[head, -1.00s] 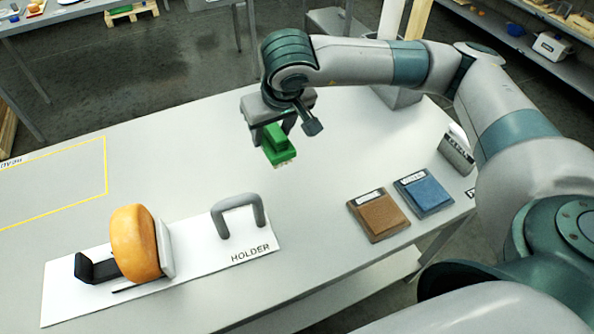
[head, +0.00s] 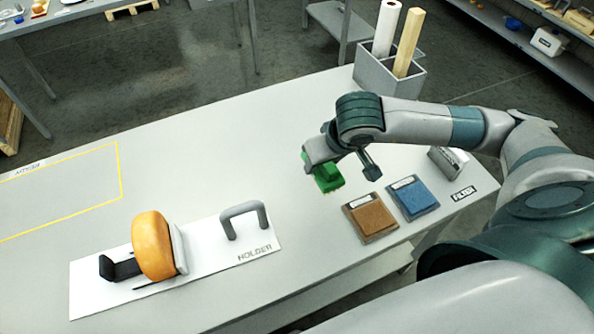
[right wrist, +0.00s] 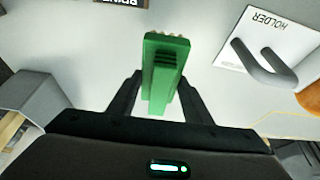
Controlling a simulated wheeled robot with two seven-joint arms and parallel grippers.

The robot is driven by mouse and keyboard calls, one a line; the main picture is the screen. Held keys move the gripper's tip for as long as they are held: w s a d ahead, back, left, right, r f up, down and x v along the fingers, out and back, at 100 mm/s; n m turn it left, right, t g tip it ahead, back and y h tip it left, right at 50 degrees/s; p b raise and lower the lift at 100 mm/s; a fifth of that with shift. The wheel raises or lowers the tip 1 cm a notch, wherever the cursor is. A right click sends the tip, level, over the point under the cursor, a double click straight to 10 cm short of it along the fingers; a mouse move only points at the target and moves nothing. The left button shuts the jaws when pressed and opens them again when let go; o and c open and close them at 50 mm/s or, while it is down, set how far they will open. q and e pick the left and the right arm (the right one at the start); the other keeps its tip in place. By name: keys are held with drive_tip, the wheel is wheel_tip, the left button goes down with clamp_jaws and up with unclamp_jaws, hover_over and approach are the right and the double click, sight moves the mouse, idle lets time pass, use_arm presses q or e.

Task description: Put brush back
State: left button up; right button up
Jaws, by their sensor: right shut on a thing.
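The green brush (head: 325,176) is held in my right gripper (head: 312,160) above the table, left of the brown pad. In the right wrist view the brush (right wrist: 165,65) sits between the two dark fingers of the gripper (right wrist: 160,100), its pale bristle tips at the far end. The fingers are shut on it. A grey rack (head: 448,160) stands at the table's right, partly hidden by my right arm. My left gripper is in neither view.
A brown pad (head: 369,217) and a blue pad (head: 413,197) lie at the right. A grey bin (head: 375,78) with a paper roll stands behind. The table's middle is clear.

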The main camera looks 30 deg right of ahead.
drive_tip(key=shift+s+d+r+p, duration=0.15)
drive_tip(key=shift+s+d+p, duration=0.15)
drive_tip(key=shift+s+d, duration=0.25)
drive_tip(key=shift+s+d+r+p, duration=0.15)
drive_tip(key=shift+s+d+p, duration=0.1)
drive_tip(key=shift+s+d, duration=0.25)
drive_tip(key=shift+w+a+f+b, duration=0.1)
drive_tip(key=shift+f+b, duration=0.1)
drive_tip(key=shift+b, duration=0.3)
drive_tip(key=w+b, duration=0.1)
drive_tip(key=b, duration=0.4)
drive_tip(key=w+f+b, duration=0.1)
drive_tip(key=b, duration=0.4)
drive_tip(key=shift+a+f+b, duration=0.3)
drive_tip(key=shift+a, duration=0.1)
drive_tip(key=shift+w+a+f+b, duration=0.1)
drive_tip(key=shift+w+b, duration=0.15)
drive_tip(key=shift+b, duration=0.1)
drive_tip(key=w+a+f, duration=0.1)
drive_tip(key=w, duration=0.1)
drive_tip(key=w+a+f+p, duration=0.1)
drive_tip(key=w+f, duration=0.1)
drive_tip(key=w, duration=0.1)
drive_tip(key=w+a+f+p, duration=0.1)
drive_tip(key=w+f, duration=0.1)
drive_tip(key=w, duration=0.1)
drive_tip(key=shift+w, duration=0.15)
